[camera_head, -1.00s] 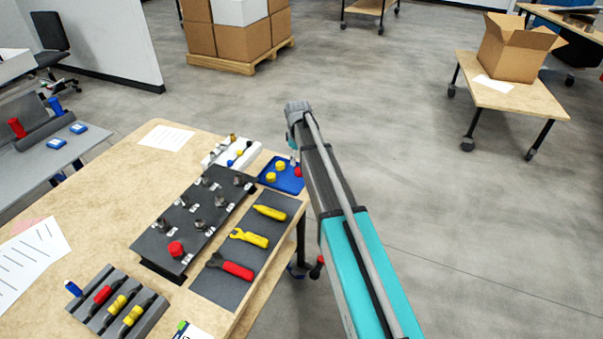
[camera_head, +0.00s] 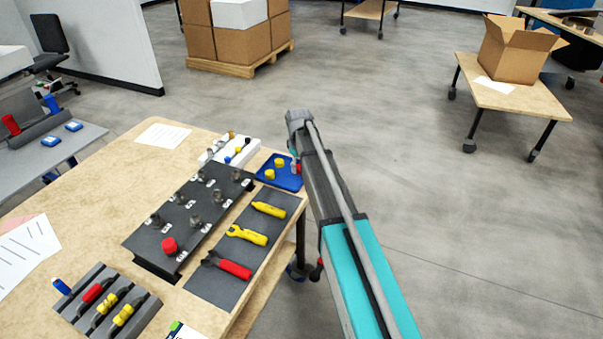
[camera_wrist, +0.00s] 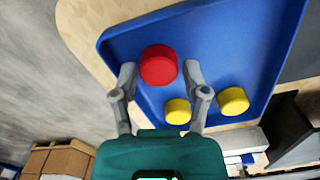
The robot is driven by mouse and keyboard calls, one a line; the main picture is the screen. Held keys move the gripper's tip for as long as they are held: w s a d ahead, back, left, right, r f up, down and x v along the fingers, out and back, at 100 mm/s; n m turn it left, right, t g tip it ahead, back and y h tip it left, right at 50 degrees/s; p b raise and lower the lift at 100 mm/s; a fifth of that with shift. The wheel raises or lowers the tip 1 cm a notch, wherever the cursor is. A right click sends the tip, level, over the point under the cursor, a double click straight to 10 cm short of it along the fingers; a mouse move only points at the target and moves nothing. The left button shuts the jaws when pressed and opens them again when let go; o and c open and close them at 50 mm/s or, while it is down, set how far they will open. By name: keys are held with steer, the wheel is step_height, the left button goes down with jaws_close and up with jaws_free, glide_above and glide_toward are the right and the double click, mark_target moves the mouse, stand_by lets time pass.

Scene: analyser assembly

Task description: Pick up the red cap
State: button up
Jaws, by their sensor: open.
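The red cap (camera_wrist: 158,64) lies in the blue tray (camera_wrist: 130,42), between and just past my gripper's fingertips (camera_wrist: 161,72) in the wrist view. The two fingers are spread, one on each side of it; I cannot tell whether they touch it. Two yellow caps sit in the tray, one (camera_wrist: 178,111) close to the right finger and one (camera_wrist: 232,101) farther right.
A dark rack (camera_head: 150,262) holds metal fittings and another red cap (camera_head: 170,245). A dark mat (camera_head: 215,286) with tools lies beside it. A white block (camera_head: 222,158) with small knobs stands behind. Open floor lies right of the table.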

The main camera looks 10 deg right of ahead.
steer(key=shift+f, duration=0.2)
stand_by(0.5)
steer(key=c, duration=0.4)
